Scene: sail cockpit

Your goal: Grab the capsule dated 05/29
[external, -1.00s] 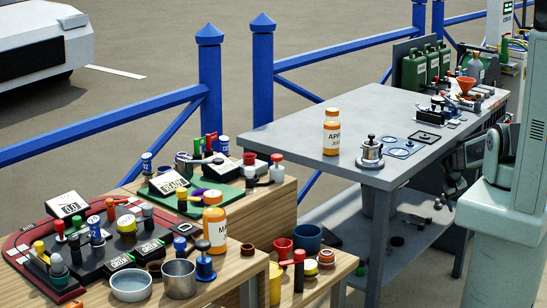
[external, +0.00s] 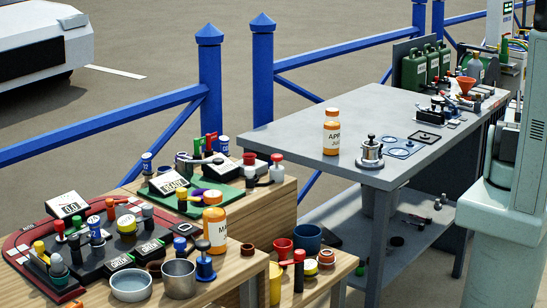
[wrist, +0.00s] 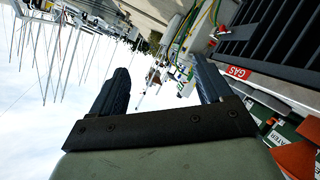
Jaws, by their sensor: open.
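No capsule with a readable 05/29 date shows. A similar orange bottle with a label starting "AP" (external: 331,132) stands upright on the grey workbench. I cannot tell whether either is the capsule. My gripper (wrist: 160,84) is open in the wrist view, with nothing between its fingers. It is tilted towards sky and masts, away from both bottles. I cannot make it out in the external view.
The wooden table holds a crowded red-edged console (external: 30,225), a steel cup (external: 179,278) and a bowl (external: 131,287). The grey workbench (external: 290,135) has clear room at its left. Green canisters (external: 414,70) stand at its far end. A red GAS label (wrist: 238,72) shows in the wrist view.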

